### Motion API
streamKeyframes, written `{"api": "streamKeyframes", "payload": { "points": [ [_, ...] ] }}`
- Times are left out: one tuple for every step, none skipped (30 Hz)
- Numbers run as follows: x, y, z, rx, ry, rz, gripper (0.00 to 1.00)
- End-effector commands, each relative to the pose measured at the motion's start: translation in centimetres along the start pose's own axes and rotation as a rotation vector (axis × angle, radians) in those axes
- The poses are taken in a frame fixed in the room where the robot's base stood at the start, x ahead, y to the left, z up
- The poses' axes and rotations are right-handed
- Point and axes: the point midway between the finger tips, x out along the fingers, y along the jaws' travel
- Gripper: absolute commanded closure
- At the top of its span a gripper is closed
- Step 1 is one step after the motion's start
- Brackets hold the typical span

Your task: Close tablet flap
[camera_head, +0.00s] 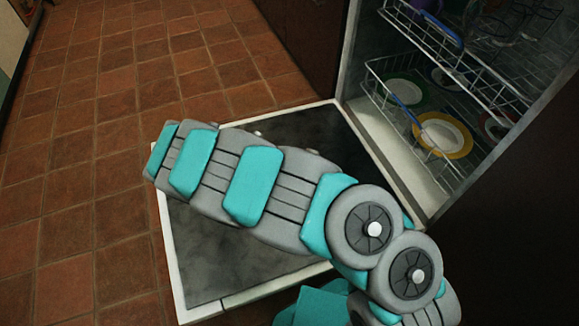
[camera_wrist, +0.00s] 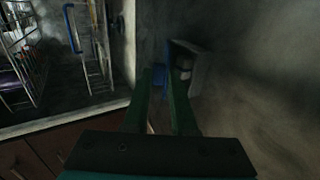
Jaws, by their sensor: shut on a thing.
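My gripper (camera_wrist: 164,82) shows in the wrist view as two dark green fingers reaching over the dishwasher door's inner face. It is shut on a small blue piece (camera_wrist: 159,82), which shows between the fingertips. I cannot tell whether this piece is the flap or a tablet. A grey dispenser housing (camera_wrist: 196,68) stands just beyond and to the right of the fingertips, with more blue and dark parts at its left side. The flap's angle is too dark to make out. In the head view, my arm hides the gripper and the dispenser.
The open dishwasher door (camera_head: 215,255) lies folded down over brown floor tiles. A lower rack (camera_head: 400,75) with colored plates stands inside the dishwasher at the upper right. An orange-rimmed plate (camera_head: 460,142) sits near its front. Open tiled floor lies left of the door.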

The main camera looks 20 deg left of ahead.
Motion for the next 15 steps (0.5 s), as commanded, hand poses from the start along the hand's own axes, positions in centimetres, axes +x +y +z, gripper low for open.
{"api": "streamKeyframes", "payload": {
  "points": [
    [0.3, -0.7, 0.0, -0.003, 0.0, 0.032, 1.0],
    [0.3, -0.9, 0.0, -0.004, 0.0, 0.05, 1.0],
    [0.2, -1.1, 0.0, -0.004, 0.0, 0.071, 1.0],
    [0.2, -1.1, 0.0, -0.003, 0.0, 0.088, 1.0],
    [0.1, -1.2, -0.1, -0.003, 0.0, 0.103, 1.0],
    [0.1, -1.4, -0.1, -0.002, 0.001, 0.12, 1.0],
    [0.1, -1.4, 0.0, -0.002, 0.0, 0.134, 1.0],
    [0.1, -1.4, 0.0, -0.002, -0.002, 0.148, 1.0],
    [0.1, -1.6, 0.0, -0.002, -0.002, 0.162, 1.0],
    [0.1, -1.7, 0.0, -0.002, -0.001, 0.171, 1.0],
    [0.1, -1.7, 0.0, -0.001, -0.001, 0.179, 1.0],
    [0.1, -1.8, 0.0, -0.001, -0.001, 0.191, 1.0],
    [0.1, -1.9, 0.0, -0.002, -0.001, 0.2, 1.0],
    [0.1, -1.9, 0.0, -0.002, -0.002, 0.207, 1.0],
    [0.1, -1.9, 0.0, -0.002, -0.002, 0.215, 1.0]
  ]
}}
